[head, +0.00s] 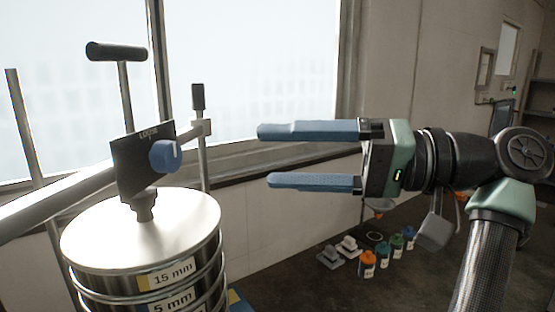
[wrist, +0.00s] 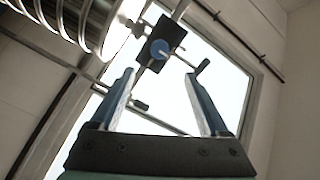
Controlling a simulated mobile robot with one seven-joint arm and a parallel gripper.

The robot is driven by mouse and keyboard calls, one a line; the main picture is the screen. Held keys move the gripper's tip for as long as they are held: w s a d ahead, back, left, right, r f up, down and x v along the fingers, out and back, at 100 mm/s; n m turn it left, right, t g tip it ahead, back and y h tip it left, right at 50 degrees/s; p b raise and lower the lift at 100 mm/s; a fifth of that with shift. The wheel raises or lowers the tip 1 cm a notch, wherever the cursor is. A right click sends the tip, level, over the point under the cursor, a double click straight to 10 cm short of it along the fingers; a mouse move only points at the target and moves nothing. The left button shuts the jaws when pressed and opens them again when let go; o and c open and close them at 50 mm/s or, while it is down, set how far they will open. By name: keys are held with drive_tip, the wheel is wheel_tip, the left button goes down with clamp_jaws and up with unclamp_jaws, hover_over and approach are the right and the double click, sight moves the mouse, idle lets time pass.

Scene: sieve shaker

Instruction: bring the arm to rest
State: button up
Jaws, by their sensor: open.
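My gripper (head: 264,156) is open and empty in the head view, its two blue fingers pointing left towards the sieve shaker. The fingers are apart from the shaker, to the right of its blue knob (head: 165,156) and post. In the wrist view my gripper (wrist: 162,80) shows both fingers spread with nothing between them. The black panel with the knob (wrist: 160,49) appears beyond the fingertips there. The sieve stack (head: 140,235) stands at the left with a shiny lid and labels reading 15 mm and 5 mm. My arm reaches in from the right.
A black T-handle (head: 117,52) rises above the panel, and a clamp post (head: 198,100) stands behind it. Several small bottles (head: 388,250) and grey pieces (head: 338,250) lie on the dark surface below my gripper. A window is behind.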

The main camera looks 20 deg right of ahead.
drive_tip(key=shift+w, duration=0.1)
drive_tip(key=w+a+m+t+h, duration=0.2)
drive_tip(key=w+a+t+h, duration=0.6)
drive_tip(key=t+h, duration=0.15)
drive_tip(key=s+a+r+n+t+h, duration=0.1)
drive_tip(key=s+a+r+t+h, duration=0.1)
drive_tip(key=s+r+t, duration=0.3)
drive_tip(key=s+a+r+t+h, duration=0.2)
drive_tip(key=s+r+t+h, duration=0.2)
drive_tip(key=s, duration=0.7)
wheel_tip(320, 180, up, 3)
drive_tip(key=shift+s+f+n+t, duration=0.15)
drive_tip(key=shift+s+n+t, duration=0.25)
drive_tip(key=shift+t, duration=0.05)
